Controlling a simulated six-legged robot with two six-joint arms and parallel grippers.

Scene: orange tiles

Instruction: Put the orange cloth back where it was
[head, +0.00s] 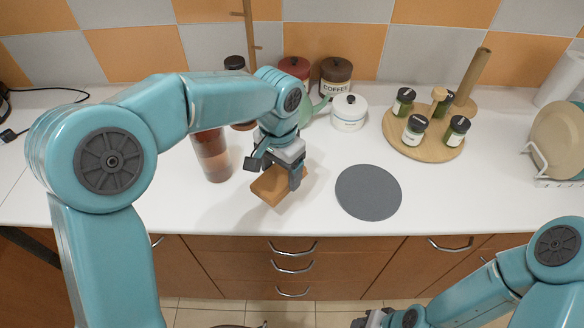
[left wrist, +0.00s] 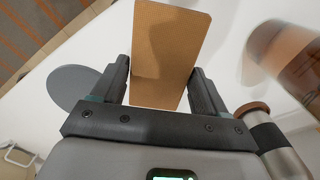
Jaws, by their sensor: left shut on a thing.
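The orange cloth (head: 270,187) looks like a flat, stiff orange-brown rectangle. My left gripper (head: 291,178) is shut on it over the white counter, in front of the canisters and left of the grey round mat (head: 368,192). In the left wrist view the cloth (left wrist: 170,45) stands between the two dark fingers (left wrist: 160,85). A shadow lies on the counter beside it; I cannot tell whether its lower edge touches the counter. My right gripper (head: 376,318) is at the bottom edge, partly cut off, in front of the drawers; its jaws are unclear.
A brownish see-through container (head: 212,155) stands just left of the cloth. Behind are a white lidded pot (head: 348,112) and a coffee canister (head: 336,77). A round wooden board (head: 424,138) with several jars is at right, then a plate rack (head: 560,178). The front right counter is clear.

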